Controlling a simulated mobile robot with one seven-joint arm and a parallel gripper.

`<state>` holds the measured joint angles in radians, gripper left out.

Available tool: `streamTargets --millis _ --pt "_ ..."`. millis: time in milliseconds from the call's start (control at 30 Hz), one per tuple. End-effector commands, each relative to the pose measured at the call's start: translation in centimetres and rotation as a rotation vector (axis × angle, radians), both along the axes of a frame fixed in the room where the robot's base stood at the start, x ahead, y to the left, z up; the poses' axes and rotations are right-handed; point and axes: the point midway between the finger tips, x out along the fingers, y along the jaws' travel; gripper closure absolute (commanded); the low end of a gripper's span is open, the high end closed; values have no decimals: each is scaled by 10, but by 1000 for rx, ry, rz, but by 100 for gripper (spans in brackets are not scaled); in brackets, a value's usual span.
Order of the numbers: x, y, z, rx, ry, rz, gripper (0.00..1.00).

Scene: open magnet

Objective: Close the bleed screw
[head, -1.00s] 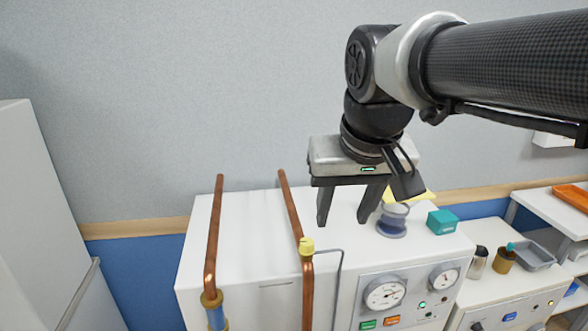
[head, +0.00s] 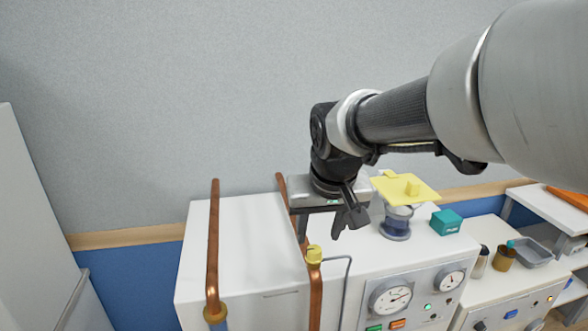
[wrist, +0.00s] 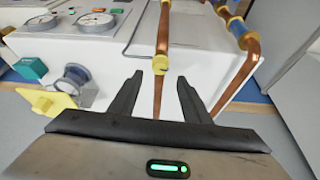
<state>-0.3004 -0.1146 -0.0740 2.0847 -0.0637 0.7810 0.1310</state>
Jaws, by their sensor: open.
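The bleed screw is a small yellow fitting (head: 314,254) on the middle copper pipe, at the front top edge of the white cabinet. In the wrist view the yellow fitting (wrist: 161,66) sits just beyond the fingertips, roughly centred between them. My gripper (head: 321,236) is open and empty, pointing down just above and behind the fitting in the head view. Its two dark fingers also show in the wrist view (wrist: 160,80), apart, with the copper pipe visible between them. I cannot tell whether a finger touches the pipe or the fitting.
A second copper pipe (head: 213,245) stands to the left. A thin grey tube (head: 347,285) runs beside the fitting.

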Motion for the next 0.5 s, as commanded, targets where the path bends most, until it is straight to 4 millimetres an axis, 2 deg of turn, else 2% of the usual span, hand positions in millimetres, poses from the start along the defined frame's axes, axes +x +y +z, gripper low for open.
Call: streamTargets --millis 33,200,333,500 --pt "3 0 -12 -2 7 0 56" --pt "15 2 -40 -1 4 0 56" --pt "21 3 -54 0 3 0 56" --pt "24 3 -61 0 1 0 56"
